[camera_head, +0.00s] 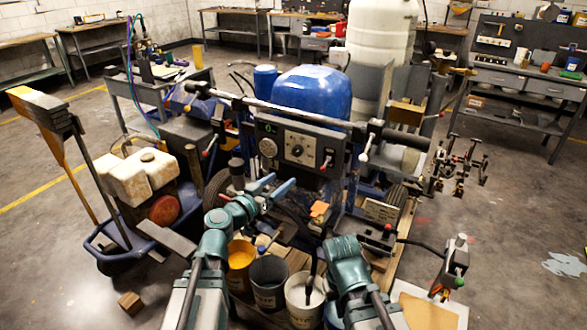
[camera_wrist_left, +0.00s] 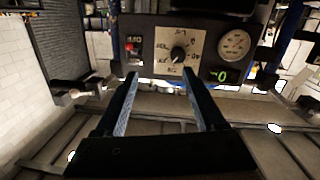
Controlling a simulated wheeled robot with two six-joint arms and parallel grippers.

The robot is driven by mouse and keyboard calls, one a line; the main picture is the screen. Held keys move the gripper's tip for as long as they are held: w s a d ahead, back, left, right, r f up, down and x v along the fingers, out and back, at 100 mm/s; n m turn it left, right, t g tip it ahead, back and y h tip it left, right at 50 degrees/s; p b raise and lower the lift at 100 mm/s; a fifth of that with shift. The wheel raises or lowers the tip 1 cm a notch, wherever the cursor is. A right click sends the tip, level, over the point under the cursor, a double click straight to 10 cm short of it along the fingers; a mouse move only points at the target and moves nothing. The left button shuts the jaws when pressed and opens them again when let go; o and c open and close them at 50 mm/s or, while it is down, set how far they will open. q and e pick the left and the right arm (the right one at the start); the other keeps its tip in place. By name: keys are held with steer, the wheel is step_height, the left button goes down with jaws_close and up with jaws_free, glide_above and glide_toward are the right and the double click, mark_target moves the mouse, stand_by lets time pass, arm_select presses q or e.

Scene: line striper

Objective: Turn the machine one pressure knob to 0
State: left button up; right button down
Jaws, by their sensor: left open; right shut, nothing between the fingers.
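The machine's dark control panel (camera_head: 277,130) faces me in the head view. Its black round knob (camera_head: 297,151) sits on a pale marked plate, and shows larger in the left wrist view (camera_wrist_left: 178,54). The wrist picture appears upside down; I cannot read the knob's setting surely. A round gauge (camera_wrist_left: 234,45) and a lit green display (camera_wrist_left: 220,76) sit beside the knob. My left gripper (camera_head: 277,185) is open and empty, below and in front of the panel; its fingers (camera_wrist_left: 160,74) are apart from the knob. My right arm shows at lower centre, but its fingertips cannot be made out.
A blue tank (camera_head: 312,90) stands behind the panel, with a long handlebar (camera_head: 270,106) above it. Paint buckets (camera_head: 268,283) stand below between my arms.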

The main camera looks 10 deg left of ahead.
mark_target(296, 153)
arm_select(q)
steer(key=shift+n+t+y, duration=0.4)
steer(key=shift+t+y, duration=0.1)
steer(key=a+x, duration=0.1)
steer(key=x, duration=0.8)
steer(key=w+a+x, duration=0.1)
steer(key=x, duration=0.3)
steer(key=shift+w+a+r, duration=0.25)
jaws_close()
